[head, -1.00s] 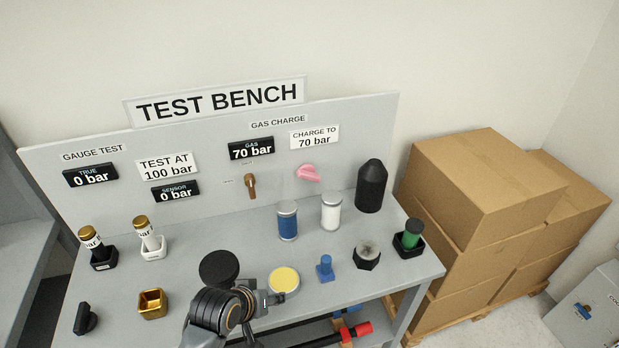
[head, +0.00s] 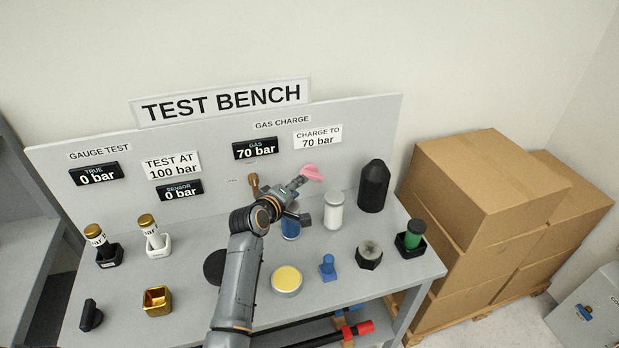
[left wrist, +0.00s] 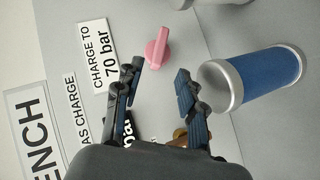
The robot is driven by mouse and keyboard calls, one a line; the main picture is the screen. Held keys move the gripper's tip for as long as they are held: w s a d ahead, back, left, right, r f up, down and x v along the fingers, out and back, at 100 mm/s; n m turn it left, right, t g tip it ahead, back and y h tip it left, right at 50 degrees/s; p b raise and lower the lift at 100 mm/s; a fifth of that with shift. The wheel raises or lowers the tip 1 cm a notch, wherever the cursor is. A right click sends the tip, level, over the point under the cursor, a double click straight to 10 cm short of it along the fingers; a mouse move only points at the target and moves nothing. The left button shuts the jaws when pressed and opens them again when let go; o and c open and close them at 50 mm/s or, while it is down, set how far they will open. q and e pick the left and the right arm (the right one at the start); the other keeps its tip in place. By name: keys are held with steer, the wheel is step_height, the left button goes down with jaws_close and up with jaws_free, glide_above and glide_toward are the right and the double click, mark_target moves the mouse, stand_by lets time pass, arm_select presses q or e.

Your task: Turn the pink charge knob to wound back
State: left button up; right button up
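The pink charge knob (head: 312,173) sticks out of the upright panel, below the "CHARGE TO 70 bar" sign. In the left wrist view the knob (left wrist: 158,47) is just ahead of the fingertips, between their lines and free of them. My left gripper (head: 298,184) is close to the panel, just left of and below the knob; in the left wrist view the gripper (left wrist: 160,76) is open and empty. The gas display (head: 256,148) reads 70 bar. My right gripper is in neither current view.
A brown lever (head: 254,184) is on the panel left of my gripper. A blue cylinder (head: 290,229), partly hidden by my gripper, a white cylinder (head: 333,211) and a black pointed cylinder (head: 373,186) stand below and right of the knob.

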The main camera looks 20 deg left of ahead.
mark_target(311, 178)
arm_select(q)
steer(key=x, duration=0.9)
steer(key=shift+w, duration=0.15)
jaws_close()
